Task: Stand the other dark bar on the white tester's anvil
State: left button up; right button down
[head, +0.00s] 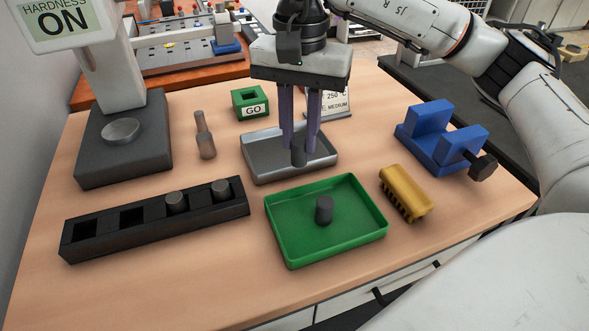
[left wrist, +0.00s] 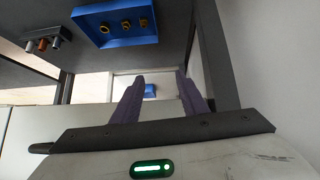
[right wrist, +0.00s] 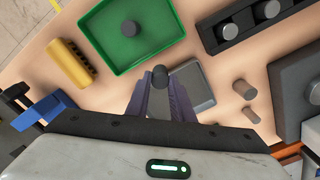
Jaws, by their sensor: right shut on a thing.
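The white tester (head: 110,75) stands at the left, with a bare round metal anvil (head: 121,131) on its dark base. My right gripper (head: 299,143) is shut on a dark bar (head: 299,157), upright at the grey metal tray (head: 262,174); I cannot tell if it touches the tray floor. The held bar also shows in the right wrist view (right wrist: 160,76). Another dark bar (head: 324,210) stands in the green tray (head: 283,253). Two more grey bars stand in the black rack (head: 150,232). My left gripper (left wrist: 158,85) is open and empty, in its own wrist view only.
A green GO block (head: 247,104), a small stepped metal piece (head: 205,140), a yellow brush-like piece (head: 405,193) and a blue vise (head: 440,135) stand on the wooden table. A sign is partly hidden behind my right gripper. The front left table area is clear.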

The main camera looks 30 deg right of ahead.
aim_at(299, 161)
jog(key=shift+f, duration=2.75)
jog(key=shift+f+b, duration=0.25)
jog(key=shift+b, duration=0.05)
jog(key=c, duration=1.5)
grip_release()
jog(key=shift+c, duration=0.2)
